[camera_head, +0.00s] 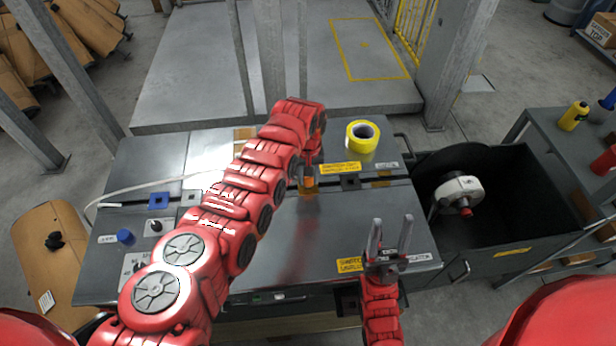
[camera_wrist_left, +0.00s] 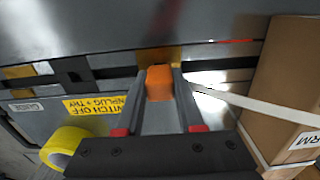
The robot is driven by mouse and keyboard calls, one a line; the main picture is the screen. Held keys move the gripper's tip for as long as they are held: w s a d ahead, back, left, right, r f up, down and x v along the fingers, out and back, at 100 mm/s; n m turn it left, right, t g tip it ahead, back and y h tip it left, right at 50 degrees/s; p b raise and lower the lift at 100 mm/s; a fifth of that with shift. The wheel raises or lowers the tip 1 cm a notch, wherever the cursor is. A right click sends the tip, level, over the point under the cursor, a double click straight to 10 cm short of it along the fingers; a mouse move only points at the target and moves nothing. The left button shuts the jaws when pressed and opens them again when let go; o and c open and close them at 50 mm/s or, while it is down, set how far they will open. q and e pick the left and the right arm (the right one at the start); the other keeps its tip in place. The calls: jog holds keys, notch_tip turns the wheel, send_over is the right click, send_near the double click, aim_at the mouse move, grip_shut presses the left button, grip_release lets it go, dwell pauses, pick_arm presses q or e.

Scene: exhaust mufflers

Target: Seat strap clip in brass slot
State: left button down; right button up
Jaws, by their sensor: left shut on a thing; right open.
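The orange strap clip (camera_wrist_left: 159,84) is pinched between the fingers of my left gripper (camera_wrist_left: 160,96), which is shut on it. In the head view the orange clip (camera_head: 307,186) shows below the left wrist, over the middle of the bench. A brass-coloured piece (camera_wrist_left: 174,56) lies just beyond the clip on the dark groove. I cannot tell whether the clip touches it or sits in it. A white strap (camera_wrist_left: 255,108) runs from the right towards the clip. My right gripper (camera_head: 388,242) is open and empty above the bench's front right part.
A yellow tape roll (camera_head: 362,136) stands at the bench's back right; it also shows in the wrist view (camera_wrist_left: 64,146). A cardboard box (camera_wrist_left: 287,85) stands close at the right there. A black bin (camera_head: 490,225) with a white reel (camera_head: 459,191) is right of the bench.

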pick_arm(q)
jog(key=shift+f+b, duration=0.45)
dwell(0.4)
jog(key=shift+c, duration=2.2)
grip_release()
notch_tip(320, 180, up, 17)
jog(key=shift+r, duration=0.2)
